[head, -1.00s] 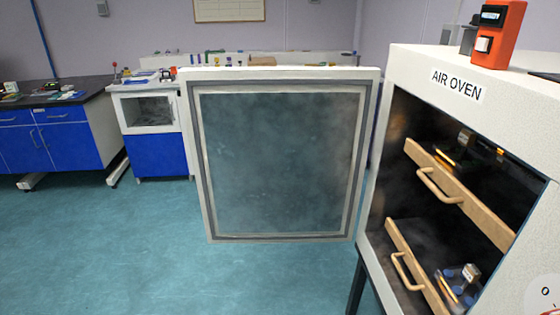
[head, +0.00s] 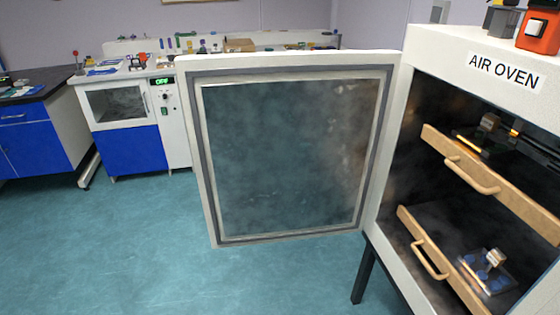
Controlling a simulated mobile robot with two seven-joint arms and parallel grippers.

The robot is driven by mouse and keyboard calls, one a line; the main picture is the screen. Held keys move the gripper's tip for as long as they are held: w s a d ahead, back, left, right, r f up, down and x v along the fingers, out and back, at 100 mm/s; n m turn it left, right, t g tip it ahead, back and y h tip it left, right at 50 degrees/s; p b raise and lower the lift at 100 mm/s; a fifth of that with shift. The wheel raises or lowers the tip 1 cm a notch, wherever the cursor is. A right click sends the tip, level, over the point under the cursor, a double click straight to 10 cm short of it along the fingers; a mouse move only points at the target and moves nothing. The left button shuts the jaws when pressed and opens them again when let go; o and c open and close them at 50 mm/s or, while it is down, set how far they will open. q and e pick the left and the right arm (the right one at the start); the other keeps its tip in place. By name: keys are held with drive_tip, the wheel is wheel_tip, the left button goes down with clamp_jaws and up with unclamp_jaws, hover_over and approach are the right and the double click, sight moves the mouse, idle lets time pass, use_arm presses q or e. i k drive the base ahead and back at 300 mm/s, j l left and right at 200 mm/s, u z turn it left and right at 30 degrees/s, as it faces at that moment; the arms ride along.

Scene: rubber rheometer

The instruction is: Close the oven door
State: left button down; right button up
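The oven door (head: 290,155) stands wide open in the head view, a white frame around a dark glassy panel. It is hinged at its right side to the air oven (head: 480,62) and reaches out to the left. The oven is a white cabinet at the right, labelled "AIR OVEN", with a dark open inside. Two wooden-fronted shelves with handles, an upper one (head: 500,187) and a lower one (head: 425,240), are inside it and hold small metal items. Neither of my grippers is in view.
An orange device (head: 538,32) sits on top of the oven. A white and blue cabinet unit (head: 130,128) and a dark-topped bench (head: 35,130) stand at the back left. A cluttered counter runs behind the door. The blue-green floor (head: 110,250) at the left front is clear.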

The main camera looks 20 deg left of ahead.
sight(285, 145)
drive_tip(key=i+j+z, duration=0.1)
drive_tip(key=j+z, duration=0.2)
drive_tip(key=j, duration=0.35)
drive_tip(key=j+z, duration=0.3)
drive_tip(key=j, duration=0.4)
drive_tip(key=j+z, duration=0.3)
drive_tip(key=j, duration=0.35)
drive_tip(key=k+j+z, duration=0.15)
drive_tip(key=j+z, duration=0.15)
drive_tip(key=j, duration=0.35)
drive_tip(key=j+z, duration=0.2)
drive_tip(key=j, duration=0.25)
drive_tip(key=k+j+z, duration=0.25)
drive_tip(key=j, duration=0.2)
drive_tip(key=i+j+z, duration=0.2)
drive_tip(key=j, duration=0.25)
drive_tip(key=j+z, duration=0.2)
drive_tip(key=j, duration=0.25)
drive_tip(key=i+j+z, duration=0.2)
drive_tip(key=j, duration=0.2)
drive_tip(key=i+j+z, duration=0.2)
drive_tip(key=j, duration=0.2)
drive_tip(key=k+l, duration=0.05)
drive_tip(key=k, duration=0.05)
